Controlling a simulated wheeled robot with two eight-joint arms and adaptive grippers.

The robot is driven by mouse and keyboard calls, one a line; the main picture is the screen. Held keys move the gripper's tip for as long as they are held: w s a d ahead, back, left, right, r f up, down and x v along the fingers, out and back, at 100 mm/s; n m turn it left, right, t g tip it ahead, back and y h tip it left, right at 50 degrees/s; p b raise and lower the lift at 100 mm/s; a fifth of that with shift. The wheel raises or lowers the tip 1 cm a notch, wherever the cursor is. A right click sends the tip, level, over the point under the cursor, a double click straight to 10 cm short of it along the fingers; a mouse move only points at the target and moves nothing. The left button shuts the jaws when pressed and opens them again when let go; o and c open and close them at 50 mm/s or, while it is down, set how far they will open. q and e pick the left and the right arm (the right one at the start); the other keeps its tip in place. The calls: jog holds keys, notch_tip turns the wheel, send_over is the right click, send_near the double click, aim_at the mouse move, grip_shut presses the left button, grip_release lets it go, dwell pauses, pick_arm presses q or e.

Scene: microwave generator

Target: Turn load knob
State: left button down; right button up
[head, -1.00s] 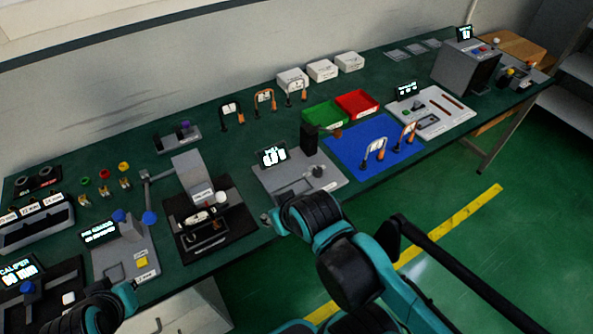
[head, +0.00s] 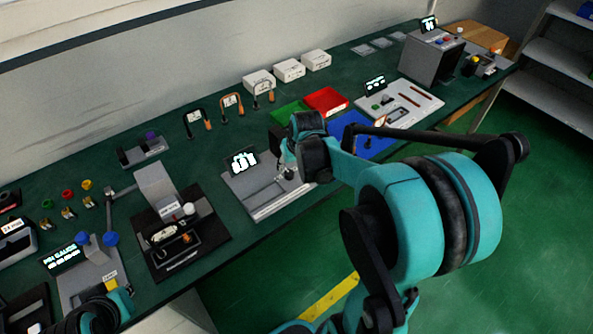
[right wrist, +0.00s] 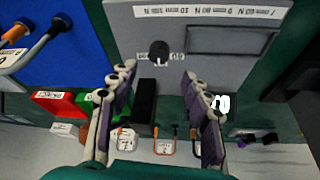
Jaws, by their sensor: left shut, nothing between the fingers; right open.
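The load knob (right wrist: 158,52) is a small black knob on the grey face of a bench device (right wrist: 215,70), which has printed scale labels. In the right wrist view my right gripper (right wrist: 158,78) is open, with its fingers apart on either side of the knob's line. The knob lies just beyond the fingertips, and nothing is held. In the head view my right gripper (head: 287,160) is over the right part of this device (head: 262,192), and the arm hides some of it. My left gripper (head: 120,298) is at the lower left, shut and empty; its fingers are hard to make out.
A dark post (right wrist: 146,100) stands beside the knob, between the fingers in the wrist view. A blue mat (head: 375,148), a red bin (head: 326,101) and a green bin (head: 288,112) lie to the right. A black fixture (head: 190,245) stands left of the device.

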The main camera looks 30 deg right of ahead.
aim_at(289, 172)
jog(key=b+x, duration=0.3)
jog(key=x, duration=0.5)
jog(key=shift+d, duration=0.15)
grip_shut()
